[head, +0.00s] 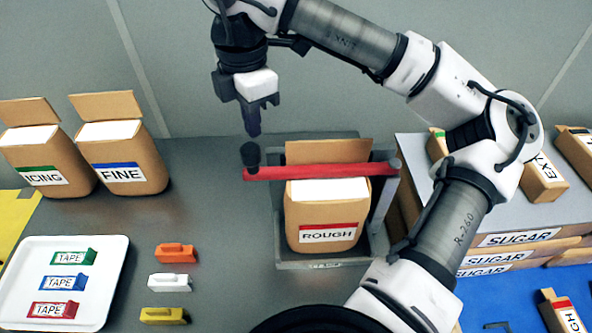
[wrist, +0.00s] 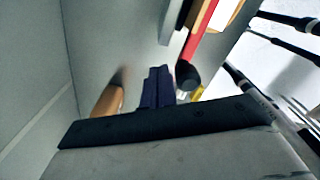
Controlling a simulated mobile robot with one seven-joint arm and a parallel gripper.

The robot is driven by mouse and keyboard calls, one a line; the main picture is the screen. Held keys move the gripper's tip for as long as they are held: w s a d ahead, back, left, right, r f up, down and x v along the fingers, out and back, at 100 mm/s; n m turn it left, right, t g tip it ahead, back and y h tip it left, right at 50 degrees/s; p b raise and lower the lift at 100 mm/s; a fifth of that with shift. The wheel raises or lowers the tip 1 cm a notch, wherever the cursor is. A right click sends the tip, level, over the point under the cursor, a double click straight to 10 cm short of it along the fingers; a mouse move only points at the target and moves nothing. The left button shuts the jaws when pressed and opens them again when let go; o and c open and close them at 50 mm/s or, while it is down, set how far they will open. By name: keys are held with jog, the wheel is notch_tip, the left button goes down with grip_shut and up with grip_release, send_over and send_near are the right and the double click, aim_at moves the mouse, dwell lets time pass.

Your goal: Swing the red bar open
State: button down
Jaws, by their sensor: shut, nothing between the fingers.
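The red bar (head: 325,171) lies across the grey frame (head: 281,225), in front of the open flap of the ROUGH bag (head: 325,238). Its right end meets a grey post (head: 392,167). A black knob (head: 250,155) stands at its left end. My gripper (head: 253,132) points down, shut and empty, just above the knob in the head view. In the wrist view the shut fingers (wrist: 157,87) are left of the knob (wrist: 187,76) and the red bar (wrist: 203,32), with a gap between. Contact with the knob is not clear.
The FINE bag (head: 122,155) and ICING bag (head: 45,160) stand at left. A white tray (head: 115,290) holds tape boxes; several coloured clips, one orange (head: 176,253), lie beside it. SUGAR boxes (head: 520,239) are stacked at right.

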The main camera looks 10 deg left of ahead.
jog(key=shift+f, duration=0.2)
notch_tip(320, 180, down, 3)
jog(key=b, duration=0.3)
dwell(0.4)
jog(key=s+d+b, duration=0.1)
jog(key=s+d, duration=0.4)
jog(key=s, duration=0.4)
jog(key=s+d+b, duration=0.2)
jog(key=s+d, duration=0.3)
jog(key=s, duration=0.3)
jog(key=shift+s+d, duration=0.35)
jog(key=shift+d, duration=0.05)
dwell(1.7)
jog(key=s+d, duration=0.3)
jog(key=d, duration=1.7)
jog(key=shift+s, duration=0.15)
dwell(1.5)
